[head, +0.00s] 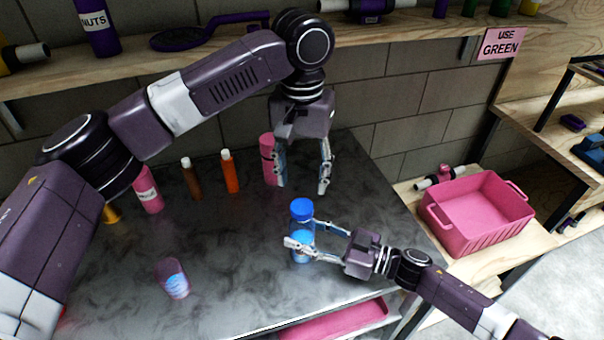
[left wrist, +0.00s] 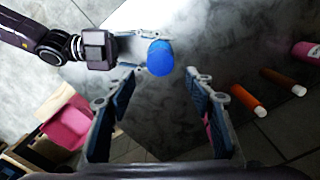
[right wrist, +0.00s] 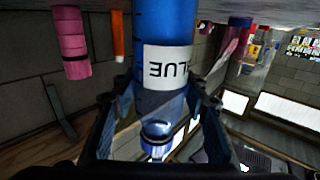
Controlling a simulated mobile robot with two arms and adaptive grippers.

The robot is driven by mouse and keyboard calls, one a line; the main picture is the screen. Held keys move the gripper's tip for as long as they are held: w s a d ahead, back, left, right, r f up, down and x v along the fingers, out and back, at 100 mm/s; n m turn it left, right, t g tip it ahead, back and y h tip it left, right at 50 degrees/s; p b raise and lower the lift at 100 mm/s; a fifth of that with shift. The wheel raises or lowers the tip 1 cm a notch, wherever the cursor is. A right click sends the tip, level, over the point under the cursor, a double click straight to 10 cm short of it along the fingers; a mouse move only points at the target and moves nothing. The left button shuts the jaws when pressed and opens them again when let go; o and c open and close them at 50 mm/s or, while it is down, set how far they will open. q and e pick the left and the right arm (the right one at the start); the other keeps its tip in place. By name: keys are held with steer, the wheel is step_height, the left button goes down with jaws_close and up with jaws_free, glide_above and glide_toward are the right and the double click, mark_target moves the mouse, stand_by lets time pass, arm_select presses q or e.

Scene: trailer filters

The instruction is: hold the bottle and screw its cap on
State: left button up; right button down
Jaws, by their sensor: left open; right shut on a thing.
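A blue bottle (head: 302,251) stands upright near the front of the grey table. Its label shows upside down in the right wrist view (right wrist: 168,65). A blue cap (head: 302,209) sits on top of the bottle; I cannot tell how tightly it is on. From above, the cap shows in the left wrist view (left wrist: 160,57). My right gripper (head: 302,236) is shut on the bottle's side, below the cap. My left gripper (head: 303,186) is open and empty, pointing down, above and behind the bottle. The cap lies just beyond its fingertips in the left wrist view.
A pink bottle (head: 268,158), an orange bottle (head: 230,172) and a brown one (head: 190,178) stand at the back. A pink cup (head: 172,279) stands front left. A pink crate (head: 480,212) is at the right. A shelf (head: 420,32) runs along the wall above.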

mark_target(302, 205)
arm_select(q)
steer(key=shift+n, duration=1.2)
steer(key=shift+f, duration=3.95)
steer(key=shift+c, duration=0.2)
steer(key=c, duration=1.2)
steer(key=m, duration=1.4)
steer(key=shift+m, duration=0.4)
steer(key=o, duration=1.4)
